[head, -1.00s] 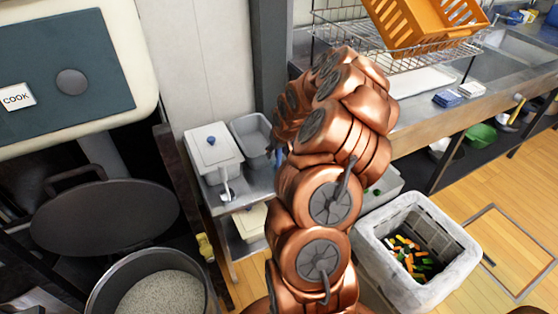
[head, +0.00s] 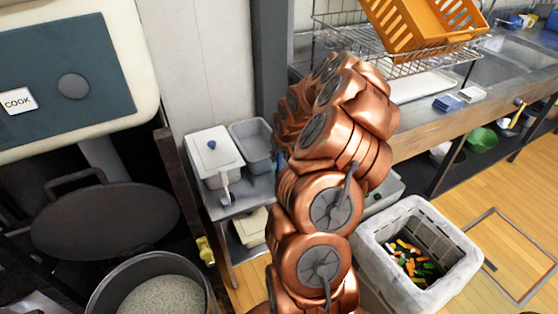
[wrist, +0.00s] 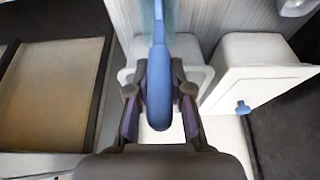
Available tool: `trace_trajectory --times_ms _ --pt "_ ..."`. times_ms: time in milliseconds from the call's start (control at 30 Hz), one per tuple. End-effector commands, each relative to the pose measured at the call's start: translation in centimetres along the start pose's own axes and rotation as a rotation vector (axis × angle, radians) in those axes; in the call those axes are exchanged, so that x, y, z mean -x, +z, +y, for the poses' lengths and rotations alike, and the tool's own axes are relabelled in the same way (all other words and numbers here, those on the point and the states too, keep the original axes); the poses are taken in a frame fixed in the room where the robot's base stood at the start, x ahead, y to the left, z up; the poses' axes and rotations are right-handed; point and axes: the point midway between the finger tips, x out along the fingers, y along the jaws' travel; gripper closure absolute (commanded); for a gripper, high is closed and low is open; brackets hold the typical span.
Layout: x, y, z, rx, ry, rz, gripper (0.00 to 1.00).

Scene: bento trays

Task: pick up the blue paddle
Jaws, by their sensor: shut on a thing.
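The blue paddle (wrist: 158,88) stands out in the middle of the wrist view, its blue handle running up to a paler blue part at the top edge. My gripper (wrist: 159,100) is shut on the handle, with one dark finger on each side. In the head view only a small blue bit of the paddle (head: 281,161) shows beside my copper arm. My arm hides most of the gripper there.
A white lidded container with a blue knob (head: 211,157) and an open grey pan (head: 253,148) stand on a small metal table. A pot (head: 103,296) is at lower left. A bin of vegetable scraps (head: 374,235) stands right of my arm.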

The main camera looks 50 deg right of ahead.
Motion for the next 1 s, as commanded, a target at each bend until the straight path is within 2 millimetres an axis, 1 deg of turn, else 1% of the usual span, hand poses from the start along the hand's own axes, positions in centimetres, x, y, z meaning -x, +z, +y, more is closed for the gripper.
trace_trajectory --times_ms 167,367,500,600,800,1000 --pt "1.3 -0.6 0.0 0.001 0.001 0.002 1.0" --pt "4.2 -1.8 -0.1 0.0 0.0 0.003 1.0" --pt "6.5 -2.9 0.0 0.0 0.002 0.007 1.0" --pt "7.8 -3.4 0.0 0.0 0.002 0.006 1.0" --pt "9.0 -3.7 -0.1 0.001 -0.001 -0.001 1.0" --pt "9.2 -3.8 -0.1 0.001 -0.001 -0.001 1.0"
